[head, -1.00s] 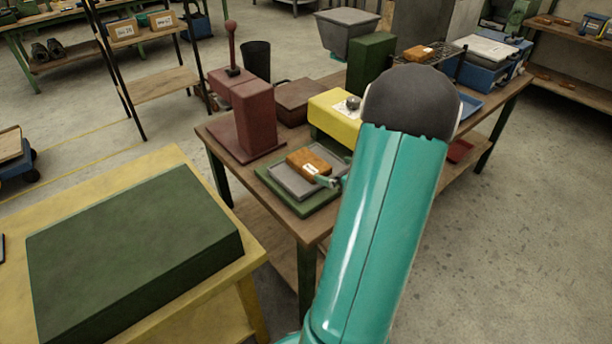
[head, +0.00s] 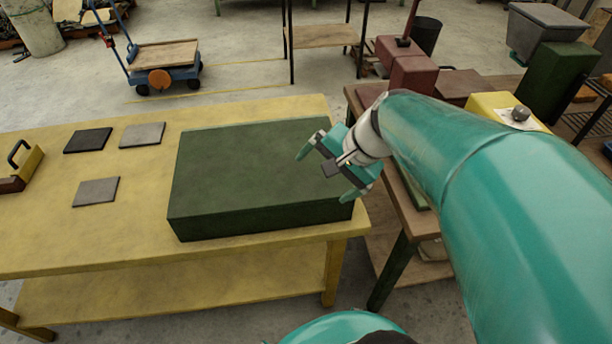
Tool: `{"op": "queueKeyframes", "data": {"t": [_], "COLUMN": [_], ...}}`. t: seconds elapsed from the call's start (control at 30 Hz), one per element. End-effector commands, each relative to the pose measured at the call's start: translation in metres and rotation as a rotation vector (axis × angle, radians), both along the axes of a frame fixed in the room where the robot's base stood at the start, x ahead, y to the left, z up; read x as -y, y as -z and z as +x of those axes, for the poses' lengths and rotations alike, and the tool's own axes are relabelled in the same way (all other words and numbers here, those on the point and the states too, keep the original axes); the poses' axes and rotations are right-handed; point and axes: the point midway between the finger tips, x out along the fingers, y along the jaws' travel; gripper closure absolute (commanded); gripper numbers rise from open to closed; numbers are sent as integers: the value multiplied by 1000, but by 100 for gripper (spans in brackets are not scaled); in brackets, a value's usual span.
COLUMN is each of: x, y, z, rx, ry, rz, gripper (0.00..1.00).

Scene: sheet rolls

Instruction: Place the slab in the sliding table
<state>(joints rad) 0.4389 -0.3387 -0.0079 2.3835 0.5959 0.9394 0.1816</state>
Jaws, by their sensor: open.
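Three flat square slabs lie on the yellow table (head: 45,235) at the left: a black slab (head: 88,140), a grey slab (head: 142,134) beside it, and another grey slab (head: 96,191) nearer to me. I cannot tell which of them the task names. My gripper (head: 328,172) is open and empty over the right part of a big dark green block (head: 250,165), well to the right of the slabs. The sliding table on the wooden bench is almost wholly hidden behind my arm; only a thin green edge shows.
A yellow and brown tool with a black handle (head: 28,165) sits at the table's left end. The wooden bench at the right bears a dark red press (head: 408,68) and a yellow block (head: 492,101). A blue cart (head: 163,65) stands behind. The table's front left is clear.

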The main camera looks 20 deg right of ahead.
Motion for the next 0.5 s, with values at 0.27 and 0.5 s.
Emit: {"op": "queueKeyframes", "data": {"t": [0.27, 0.5], "x": [-55, -59], "y": [-33, -45], "z": [-57, -71], "rx": [159, 222], "ry": [-610, -779], "rz": [-533, -715], "gripper": [1, 1]}}
